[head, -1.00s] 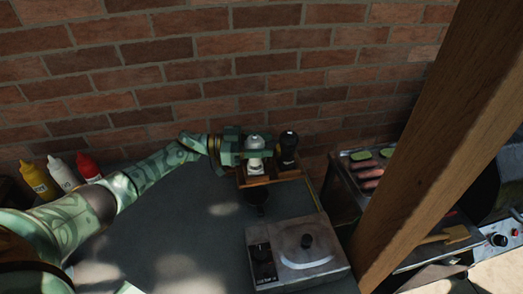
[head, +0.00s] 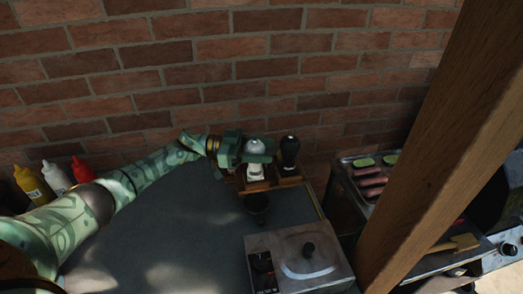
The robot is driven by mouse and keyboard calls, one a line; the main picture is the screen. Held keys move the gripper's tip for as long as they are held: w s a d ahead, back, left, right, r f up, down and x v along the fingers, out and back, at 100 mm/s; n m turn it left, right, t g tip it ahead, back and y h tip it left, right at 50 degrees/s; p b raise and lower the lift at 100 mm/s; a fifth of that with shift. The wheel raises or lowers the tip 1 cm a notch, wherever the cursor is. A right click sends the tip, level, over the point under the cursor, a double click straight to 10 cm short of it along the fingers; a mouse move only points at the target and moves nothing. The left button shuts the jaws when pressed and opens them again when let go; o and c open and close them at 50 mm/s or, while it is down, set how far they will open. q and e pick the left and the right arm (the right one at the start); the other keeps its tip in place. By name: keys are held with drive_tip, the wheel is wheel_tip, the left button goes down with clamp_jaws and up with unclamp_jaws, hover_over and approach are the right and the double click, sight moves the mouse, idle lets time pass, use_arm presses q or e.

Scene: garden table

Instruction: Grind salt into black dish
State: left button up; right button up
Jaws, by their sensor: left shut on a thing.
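A white and grey salt grinder (head: 255,172) stands upright at the wooden holder (head: 288,182) near the brick wall. My left gripper (head: 256,152) is shut around the upper part of this grinder, reaching it from the left. A black grinder (head: 290,152) stands in the holder just to the right. The small black dish (head: 257,203) sits on the table in front of the holder, below the gripper in the picture. I cannot tell whether the grinder's base is clear of the holder. My right gripper is out of the picture.
A metal box with a lid and knob (head: 298,258) stands at the table's front right. Yellow, white and red bottles (head: 58,178) stand at the back left. A wooden post (head: 440,150) and a grill with food (head: 370,180) are at the right. The grey table's middle (head: 170,225) is clear.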

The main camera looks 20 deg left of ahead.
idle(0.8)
use_arm(q)
drive_tip(key=o, duration=0.7)
drive_tip(key=b+v, duration=0.4)
drive_tip(key=v, duration=1.2)
drive_tip(key=shift+a+f, duration=0.1)
